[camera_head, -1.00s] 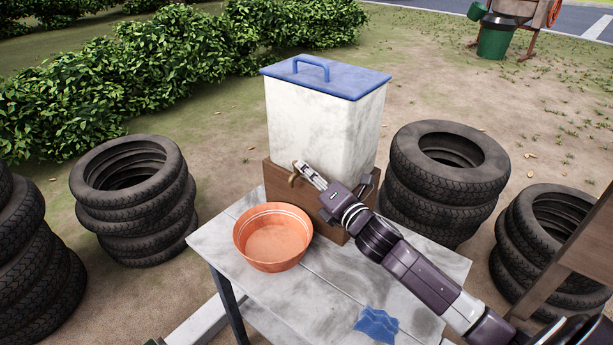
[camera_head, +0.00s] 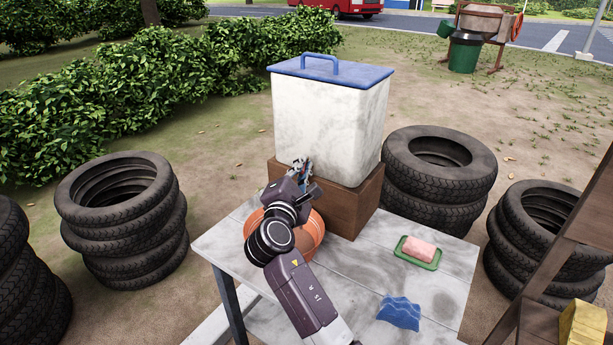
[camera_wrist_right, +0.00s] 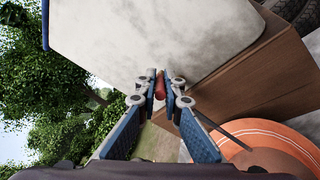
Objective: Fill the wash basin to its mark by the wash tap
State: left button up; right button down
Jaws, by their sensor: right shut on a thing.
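The white wash tank (camera_head: 325,125) with a blue lid stands on a wooden box at the back of the table. My right gripper (camera_head: 303,168) is at the tank's lower front, covering the wash tap in the head view. In the right wrist view, the fingertips (camera_wrist_right: 160,90) are shut on a small red piece, seemingly the wash tap's handle (camera_wrist_right: 160,84). The orange wash basin (camera_head: 318,236) stands on the table below, mostly hidden by my right arm. Its rim shows in the right wrist view (camera_wrist_right: 255,130). Its water level and mark cannot be seen. My left gripper is out of view.
A pink soap in a green dish (camera_head: 419,252) and a blue cloth or sponge (camera_head: 399,313) lie on the grey table (camera_head: 345,283). A wooden shelf with a yellow block (camera_head: 582,328) stands at right. Tyre stacks (camera_head: 120,215) flank the table.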

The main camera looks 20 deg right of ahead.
jog(key=shift+w+a+f+m+g+h+b, duration=0.1)
jog(key=shift+w+a+m+g+h+b, duration=0.1)
jog(key=shift+m+g+h+b, duration=0.3)
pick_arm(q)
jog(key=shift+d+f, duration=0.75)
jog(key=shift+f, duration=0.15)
pick_arm(e)
jog(key=shift+m+g+h, duration=0.3)
jog(key=shift+h, duration=0.2)
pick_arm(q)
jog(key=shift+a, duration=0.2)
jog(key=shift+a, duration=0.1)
pick_arm(e)
jog(key=c, duration=2.3)
grip_release()
jog(key=shift+c, duration=0.2)
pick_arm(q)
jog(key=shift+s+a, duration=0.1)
pick_arm(e)
notch_tip(320, 180, up, 10)
